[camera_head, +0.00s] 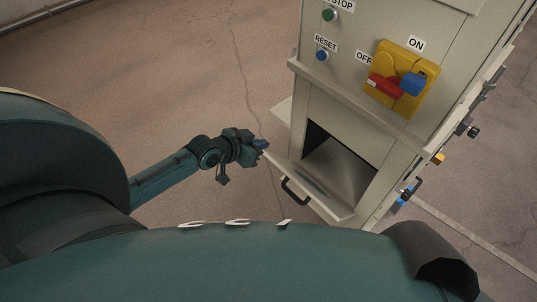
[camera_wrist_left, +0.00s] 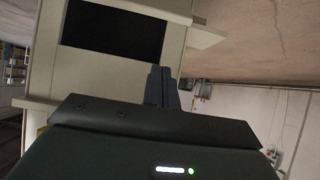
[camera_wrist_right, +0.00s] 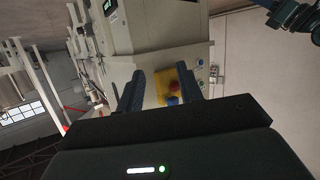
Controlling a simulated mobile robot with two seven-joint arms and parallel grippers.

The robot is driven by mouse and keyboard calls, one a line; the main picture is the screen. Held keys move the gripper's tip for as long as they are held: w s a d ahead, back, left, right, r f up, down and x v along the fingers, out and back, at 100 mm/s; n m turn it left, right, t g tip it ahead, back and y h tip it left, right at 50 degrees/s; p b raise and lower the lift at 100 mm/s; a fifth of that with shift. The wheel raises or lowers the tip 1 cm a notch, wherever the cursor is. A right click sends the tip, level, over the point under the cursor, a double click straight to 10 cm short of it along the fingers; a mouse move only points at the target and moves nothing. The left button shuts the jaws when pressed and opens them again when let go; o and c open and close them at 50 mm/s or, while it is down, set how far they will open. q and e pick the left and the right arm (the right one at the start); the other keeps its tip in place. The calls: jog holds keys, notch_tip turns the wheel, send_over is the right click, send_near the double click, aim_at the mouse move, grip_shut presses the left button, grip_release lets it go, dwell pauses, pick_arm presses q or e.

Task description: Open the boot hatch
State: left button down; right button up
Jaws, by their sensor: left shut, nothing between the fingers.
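The boot hatch (camera_head: 318,196) is a beige panel with a black handle (camera_head: 293,191), low on the front of the cabinet. It is tilted outward at the top, and the opening (camera_head: 345,168) behind it shows. My left gripper (camera_head: 263,145) is shut and empty, close to the upper left corner of the hatch; I cannot tell if they touch. Its closed fingers show in the left wrist view (camera_wrist_left: 161,72), beside the cabinet and a dark opening (camera_wrist_left: 114,30). My right gripper (camera_wrist_right: 160,80) is open and empty, facing the cabinet's control panel.
Above the hatch are a yellow switch plate (camera_head: 412,75) with a red and blue lever, a blue reset button (camera_head: 322,56) and a green stop button (camera_head: 329,15). A ledge (camera_head: 355,108) juts out above the opening. The floor (camera_head: 190,75) left of the cabinet is clear.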

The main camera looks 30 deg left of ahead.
pick_arm(q)
jog(key=b+x, duration=0.3)
jog(key=x, duration=0.4)
jog(key=shift+f, duration=0.2)
jog(key=shift+w+d+f, duration=0.1)
jog(key=shift+w+f, duration=0.05)
jog(key=shift+f, duration=0.25)
jog(key=shift+s+a+f+b, duration=0.1)
jog(key=shift+s+a+f, duration=0.15)
jog(key=shift+s, duration=0.25)
jog(key=shift+s+a+f+b, duration=0.15)
jog(key=shift+s+f, duration=0.1)
jog(key=shift+s, duration=0.2)
jog(key=shift+s+a+f+b, duration=0.15)
jog(key=shift+s+f, duration=0.1)
jog(key=shift+s, duration=0.25)
pick_arm(e)
jog(key=shift+w+a+r+n+t+y, duration=0.1)
jog(key=shift+w+a+n+t+y, duration=0.15)
jog(key=shift+t, duration=0.25)
jog(key=shift+a+n+t+y, duration=0.1)
jog(key=shift+n+t+y, duration=0.1)
jog(key=shift+t+y, duration=0.25)
jog(key=shift+w+a+r+n+t+y, duration=0.15)
jog(key=shift+a+n+t+y, duration=0.1)
jog(key=shift+t, duration=0.3)
jog(key=shift+f, duration=0.1)
pick_arm(q)
jog(key=shift+f, duration=0.1)
